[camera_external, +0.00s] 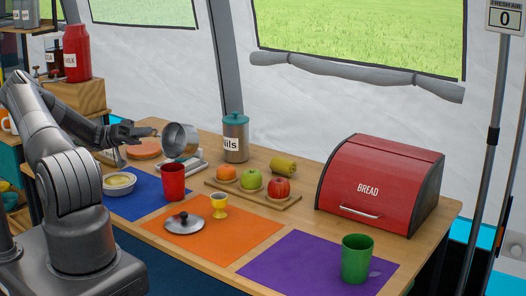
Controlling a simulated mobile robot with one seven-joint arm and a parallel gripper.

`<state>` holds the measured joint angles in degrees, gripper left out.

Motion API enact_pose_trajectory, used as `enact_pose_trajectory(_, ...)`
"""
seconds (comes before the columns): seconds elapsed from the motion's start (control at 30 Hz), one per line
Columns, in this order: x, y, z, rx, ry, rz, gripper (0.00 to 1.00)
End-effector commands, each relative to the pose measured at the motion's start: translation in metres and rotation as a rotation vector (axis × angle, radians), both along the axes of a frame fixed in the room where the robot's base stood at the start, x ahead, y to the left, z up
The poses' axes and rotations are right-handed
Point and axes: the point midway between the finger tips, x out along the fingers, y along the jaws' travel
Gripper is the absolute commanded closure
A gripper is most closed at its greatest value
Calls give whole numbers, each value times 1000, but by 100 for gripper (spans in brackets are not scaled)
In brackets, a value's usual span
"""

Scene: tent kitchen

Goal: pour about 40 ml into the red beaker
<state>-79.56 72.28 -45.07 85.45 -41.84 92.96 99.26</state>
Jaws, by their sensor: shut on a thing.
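The red beaker (173,182) stands upright on the blue mat (132,206) at the table's left side. My gripper (148,132) is shut on the handle of a small metal pot (181,139). The pot is held in the air above and behind the red beaker, tilted with its open mouth toward the right and front. I see no stream of liquid. The inside of the red beaker and how full it is are hidden.
A bowl (119,183) stands left of the beaker. A lid (184,222) and yellow egg cup (219,204) are on the orange mat (240,240). A fruit board (262,197), canister (236,138), bread box (380,185) and green beaker (356,258) stand farther right.

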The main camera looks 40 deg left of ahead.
Motion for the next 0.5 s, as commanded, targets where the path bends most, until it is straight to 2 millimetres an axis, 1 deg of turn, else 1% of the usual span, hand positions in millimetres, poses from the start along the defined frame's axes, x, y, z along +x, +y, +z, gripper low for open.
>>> enact_pose_trajectory(0.17,-1,-1,-1,0,-41,0,100)
enact_pose_trajectory(0.5,5,-1,-1,-1,-36,-1,100)
